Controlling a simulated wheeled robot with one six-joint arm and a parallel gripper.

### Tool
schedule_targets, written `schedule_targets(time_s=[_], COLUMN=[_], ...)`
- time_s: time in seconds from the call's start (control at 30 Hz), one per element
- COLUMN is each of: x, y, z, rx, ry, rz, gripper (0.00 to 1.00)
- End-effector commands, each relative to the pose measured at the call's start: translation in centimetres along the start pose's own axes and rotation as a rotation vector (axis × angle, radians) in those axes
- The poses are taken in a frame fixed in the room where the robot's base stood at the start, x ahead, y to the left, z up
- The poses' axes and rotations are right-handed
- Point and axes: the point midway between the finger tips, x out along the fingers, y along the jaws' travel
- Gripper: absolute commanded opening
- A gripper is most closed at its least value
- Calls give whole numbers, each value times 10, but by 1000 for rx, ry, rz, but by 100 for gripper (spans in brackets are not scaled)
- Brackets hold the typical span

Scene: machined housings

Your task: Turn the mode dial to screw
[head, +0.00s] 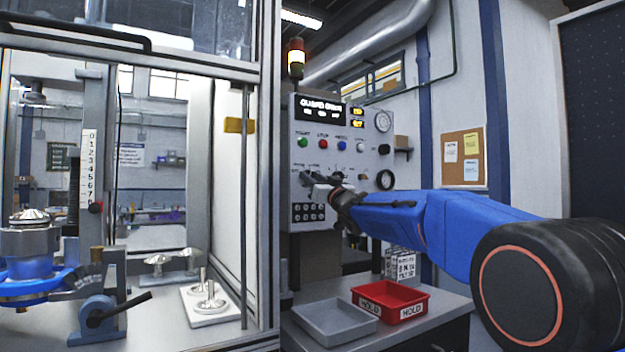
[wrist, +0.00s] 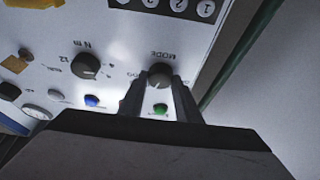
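The mode dial (wrist: 159,75) is a dark round knob under upside-down "MODE" lettering in the wrist view. The fingers of my gripper (wrist: 158,90) stand on either side of it, with the dial at their tips. I cannot tell whether they touch it. Lettering beside the dial is partly covered by the fingers, and the pointer's setting is unreadable. In the head view my gripper (head: 327,184) is at the front of the grey control panel (head: 345,170) and hides the dial.
Another dark dial (wrist: 86,65), marked "N m", sits left of the mode dial. A green button (wrist: 160,109) and a blue button (wrist: 92,101) are close by. The panel's display (head: 321,107) appears to read "GUARD OPEN". A red tray (head: 390,300) and a grey tray (head: 335,322) stand below.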

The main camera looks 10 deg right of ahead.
Motion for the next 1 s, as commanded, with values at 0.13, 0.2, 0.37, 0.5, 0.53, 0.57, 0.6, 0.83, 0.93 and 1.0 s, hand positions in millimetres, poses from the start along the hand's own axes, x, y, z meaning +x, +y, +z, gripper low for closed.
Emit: schedule_targets(time_s=[0.13,0.2,0.37,0.5,0.53,0.57,0.6,0.83,0.93,1.0], x=[0,0,0,0,0,0,0,0,0,0], y=[0,0,1,1,1,2,2,4,4,4], z=[0,0,0,0,0,0,0,-1,-1,0], rx=[-1,-3,-34,-94,-112,-130,-157,-337,-414,-466], ry=[0,0,0,0,0,0,0,0,0,-1], rz=[0,-1,-13,-38,-45,-53,-63,-138,-171,-192], gripper=[8,8,8,8,8,8,8,8,8,8])
